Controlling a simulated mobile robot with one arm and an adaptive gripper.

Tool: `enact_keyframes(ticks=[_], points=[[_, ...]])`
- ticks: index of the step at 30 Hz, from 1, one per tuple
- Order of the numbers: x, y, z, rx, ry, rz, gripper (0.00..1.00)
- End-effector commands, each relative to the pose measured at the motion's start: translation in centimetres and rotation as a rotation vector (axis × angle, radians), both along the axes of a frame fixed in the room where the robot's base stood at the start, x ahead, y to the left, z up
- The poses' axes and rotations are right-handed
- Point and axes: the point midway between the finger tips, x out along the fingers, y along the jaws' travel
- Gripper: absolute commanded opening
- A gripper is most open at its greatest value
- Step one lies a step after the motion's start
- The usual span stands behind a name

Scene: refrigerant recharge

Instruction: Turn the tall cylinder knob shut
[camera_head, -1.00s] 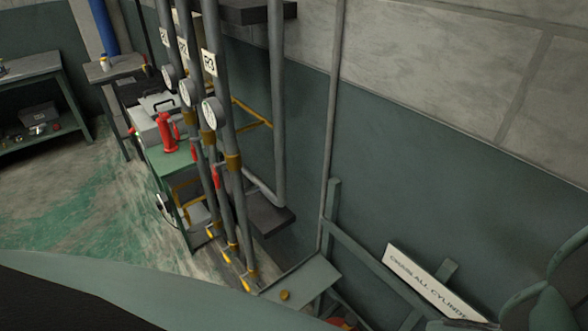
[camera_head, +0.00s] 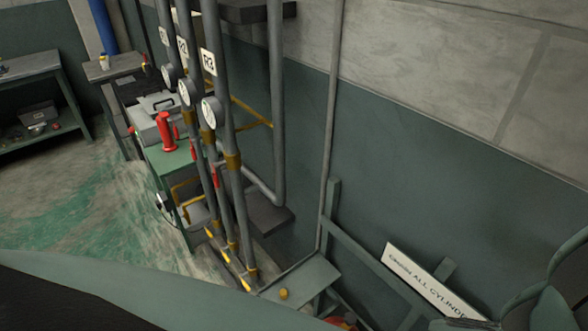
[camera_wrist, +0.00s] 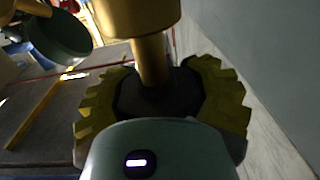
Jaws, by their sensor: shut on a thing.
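In the wrist view a dark knob (camera_wrist: 152,92) sits under a brass-coloured stem and valve body (camera_wrist: 135,20). My gripper (camera_wrist: 158,98) has its yellow, toothed finger pads on the left and right sides of this knob, closed on it. The grey-green housing in front hides the lower part of the knob. How far the knob is turned cannot be told. I cannot make out my gripper or this knob in the head view.
In the head view, grey pipes with gauges (camera_head: 212,111) stand by the wall, near a green bench with a red object (camera_head: 167,132). A cylinder sign (camera_head: 432,283) is at lower right. A dark green round thing (camera_wrist: 62,38) and a yellow bar (camera_wrist: 35,112) lie left in the wrist view.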

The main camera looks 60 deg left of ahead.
Motion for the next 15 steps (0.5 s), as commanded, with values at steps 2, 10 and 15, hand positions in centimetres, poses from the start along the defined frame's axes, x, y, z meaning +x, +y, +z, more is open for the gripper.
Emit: enact_keyframes(ticks=[2,10,15], points=[[-0.04,-0.03,0.38,-0.007,-0.002,-0.020,0.12],[-0.21,-0.07,0.44,-0.007,-0.002,-0.170,0.13],[-0.40,-0.10,0.30,-0.009,-0.004,-0.318,0.13]])
